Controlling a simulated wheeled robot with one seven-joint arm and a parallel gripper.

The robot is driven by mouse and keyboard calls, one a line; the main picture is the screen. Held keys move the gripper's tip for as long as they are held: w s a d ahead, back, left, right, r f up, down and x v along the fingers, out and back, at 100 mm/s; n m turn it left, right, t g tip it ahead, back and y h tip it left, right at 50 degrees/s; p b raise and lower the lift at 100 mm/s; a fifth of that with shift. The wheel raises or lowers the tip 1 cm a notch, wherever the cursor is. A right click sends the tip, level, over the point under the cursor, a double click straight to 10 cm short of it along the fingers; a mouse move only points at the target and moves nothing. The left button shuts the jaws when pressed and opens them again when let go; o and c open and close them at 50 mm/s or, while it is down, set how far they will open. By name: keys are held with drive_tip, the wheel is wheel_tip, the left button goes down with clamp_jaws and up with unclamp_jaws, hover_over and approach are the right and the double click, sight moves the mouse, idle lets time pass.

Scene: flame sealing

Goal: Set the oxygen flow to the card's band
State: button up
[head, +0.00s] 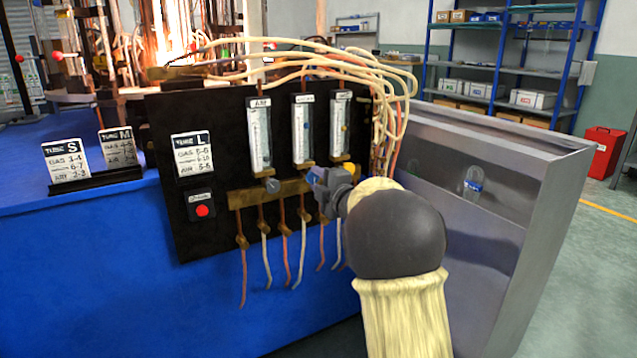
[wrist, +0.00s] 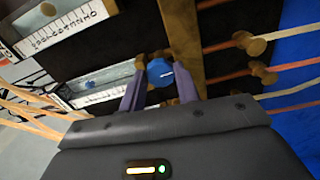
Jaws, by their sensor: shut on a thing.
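My gripper (head: 324,182) is at the black panel (head: 215,235), below the middle flowmeter (head: 304,127). It is shut on a blue knob (head: 313,176). In the wrist view my gripper (wrist: 158,88) has a finger on either side of the blue knob (wrist: 160,72). A flowmeter with a blue float (wrist: 90,85) lies just beyond it there; its reading is too small to tell. The card (head: 192,154) on the panel is headed L, with gas, a middle row and air bands. The middle band's numbers are not clear. The left flowmeter (head: 259,133) is labelled air.
A right flowmeter (head: 341,122) and a grey knob (head: 272,185) are close by. Hoses loop above the panel and hang below it. Cards S (head: 66,161) and M (head: 121,147) stand left. A red button (head: 203,211) is on the panel. A steel bin (head: 540,210) stands right.

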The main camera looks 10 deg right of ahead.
drive_tip(key=shift+a+f, duration=0.15)
drive_tip(key=shift+f, duration=0.05)
drive_tip(key=o, duration=1)
drive_tip(key=shift+r, duration=0.1)
drive_tip(key=shift+s+d+r, duration=0.15)
drive_tip(key=shift+s+d, duration=0.15)
drive_tip(key=shift+s, duration=0.25)
drive_tip(key=p+v, duration=0.4)
drive_tip(key=v, duration=1.2)
drive_tip(key=shift+s, duration=0.1)
drive_tip(key=shift+m+p, duration=0.3)
drive_tip(key=shift+p, duration=0.1)
